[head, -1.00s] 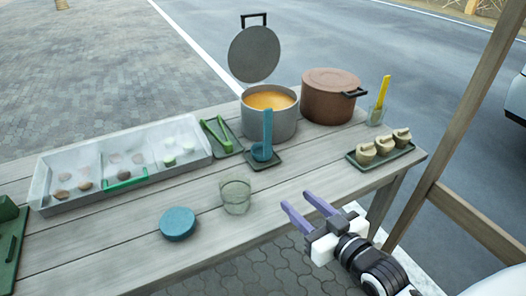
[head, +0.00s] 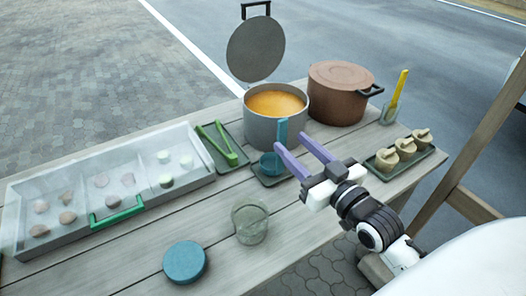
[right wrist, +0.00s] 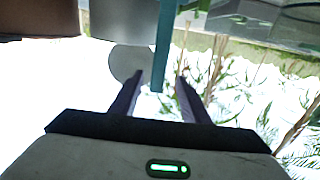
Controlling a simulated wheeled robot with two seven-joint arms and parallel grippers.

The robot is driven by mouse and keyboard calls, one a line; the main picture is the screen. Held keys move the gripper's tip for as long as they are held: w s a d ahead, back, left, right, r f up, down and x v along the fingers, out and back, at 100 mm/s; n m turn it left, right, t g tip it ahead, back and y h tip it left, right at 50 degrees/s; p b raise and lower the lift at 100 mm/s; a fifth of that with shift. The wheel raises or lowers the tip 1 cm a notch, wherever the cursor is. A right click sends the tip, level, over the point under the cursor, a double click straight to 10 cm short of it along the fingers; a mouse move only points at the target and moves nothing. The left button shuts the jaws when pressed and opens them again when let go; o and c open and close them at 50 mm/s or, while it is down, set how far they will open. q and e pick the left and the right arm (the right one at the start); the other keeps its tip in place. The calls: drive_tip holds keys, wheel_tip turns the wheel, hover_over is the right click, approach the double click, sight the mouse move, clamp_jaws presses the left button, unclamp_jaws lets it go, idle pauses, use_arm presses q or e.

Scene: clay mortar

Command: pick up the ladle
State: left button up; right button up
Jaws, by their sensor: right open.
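The blue ladle (head: 282,131) stands upright, with its cup low on a small dark green tray (head: 270,181) in front of the open grey pot. My right gripper (head: 290,142) is open and empty, its purple fingers reaching toward the ladle and partly covering it. In the right wrist view the ladle's handle (right wrist: 164,45) comes down from the top edge, and its end shows between the fingertips (right wrist: 159,75). I cannot tell whether the handle is fully between the fingers or still beyond them. My left gripper is out of view.
The grey pot (head: 275,130) of orange soup has its lid (head: 256,48) raised behind it. A brown pot (head: 336,95) stands to the right, near a tray with small pots (head: 404,149). Green tongs (head: 217,145) lie left; a glass (head: 250,222) and blue disc (head: 185,262) are nearer.

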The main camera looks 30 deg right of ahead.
sight(283, 134)
drive_tip(key=w, duration=0.4)
drive_tip(key=shift+w+r, duration=0.1)
drive_tip(key=shift+w, duration=0.15)
drive_tip(key=w, duration=0.5)
drive_tip(key=shift+w+p, duration=0.15)
drive_tip(key=shift+p, duration=0.15)
drive_tip(key=c, duration=1)
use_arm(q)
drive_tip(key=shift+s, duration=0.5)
use_arm(e)
clamp_jaws()
